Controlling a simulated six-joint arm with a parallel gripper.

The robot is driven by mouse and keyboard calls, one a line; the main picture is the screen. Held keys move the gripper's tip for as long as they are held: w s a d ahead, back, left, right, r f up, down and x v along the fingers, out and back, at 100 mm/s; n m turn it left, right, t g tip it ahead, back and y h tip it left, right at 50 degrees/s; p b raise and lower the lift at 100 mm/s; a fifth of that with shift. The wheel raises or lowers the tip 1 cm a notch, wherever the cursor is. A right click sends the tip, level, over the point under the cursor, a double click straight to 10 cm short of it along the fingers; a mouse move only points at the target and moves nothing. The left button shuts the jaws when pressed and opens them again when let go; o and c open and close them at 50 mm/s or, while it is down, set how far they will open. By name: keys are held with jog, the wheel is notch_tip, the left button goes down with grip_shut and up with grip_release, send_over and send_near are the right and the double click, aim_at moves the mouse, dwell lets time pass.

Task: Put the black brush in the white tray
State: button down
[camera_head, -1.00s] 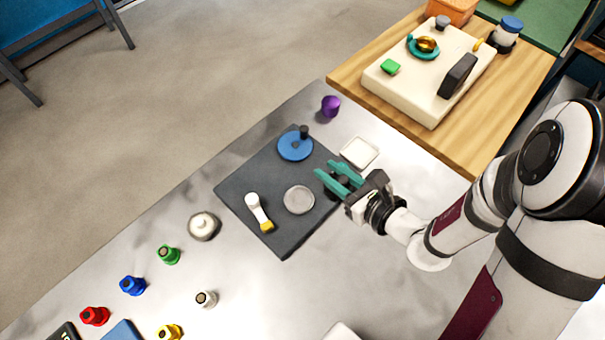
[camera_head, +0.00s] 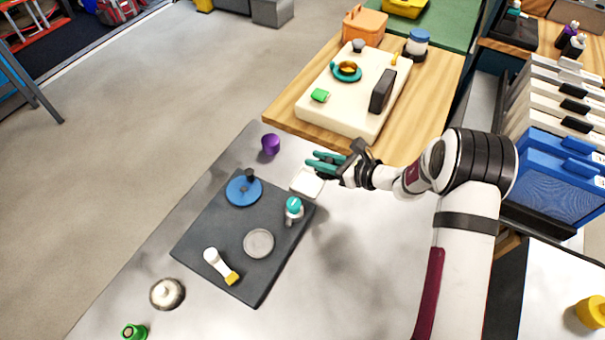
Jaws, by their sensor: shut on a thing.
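My gripper (camera_head: 318,162) has teal fingers and is over the far edge of the white tray (camera_head: 307,184), a small shallow square dish on the grey table just beyond the dark mat's right corner. The gripper is shut on the black brush, which is mostly hidden; only dark parts show around the fingers, and I cannot tell brush from gripper there. The visible part of the tray looks empty. I cannot tell how high the brush is above it.
The dark mat (camera_head: 205,232) holds a blue disc (camera_head: 241,191) with a black knob, a white brush (camera_head: 217,262) with yellow end, a grey disc (camera_head: 259,243) and a teal-topped item (camera_head: 293,208). A purple cup (camera_head: 270,144) stands left of the tray. Bare table lies right of the mat.

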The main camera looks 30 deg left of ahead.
send_over(300, 178)
notch_tip(300, 178, down, 3)
jog(key=shift+f, duration=0.1)
jog(key=shift+w+f, duration=0.1)
jog(key=shift+f, duration=1.7)
